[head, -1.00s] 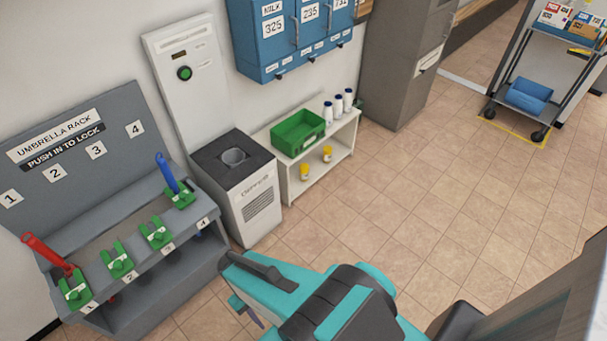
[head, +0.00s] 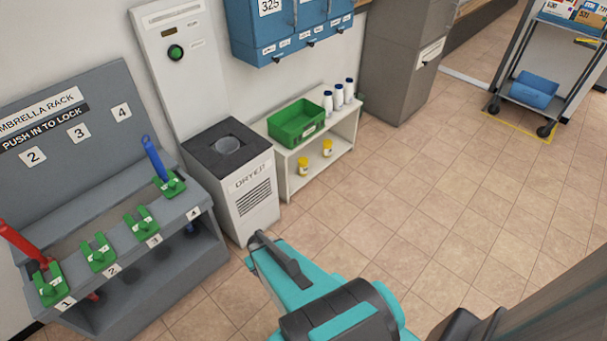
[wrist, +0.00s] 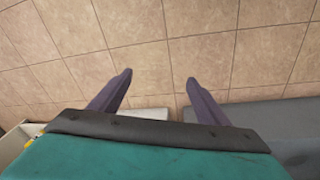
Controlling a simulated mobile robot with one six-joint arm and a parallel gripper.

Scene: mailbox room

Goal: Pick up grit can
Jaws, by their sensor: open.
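Two small yellow cans with pale labels stand on the lower shelf of a low white shelf unit (head: 316,168) in the head view: a left can (head: 303,167) and a right can (head: 327,148). Several white bottles with dark caps (head: 338,96) stand on its top. I cannot read which container is the grit can. My gripper (wrist: 158,77) is open and empty in the wrist view, with tiled floor between and beyond its fingers.
A green bin (head: 297,124) sits on the shelf top. A white dryer (head: 250,198) stands left of it, then a grey umbrella rack (head: 70,250). A grey cabinet (head: 398,65) and a cart (head: 545,75) stand right. The tiled floor (head: 440,190) is clear.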

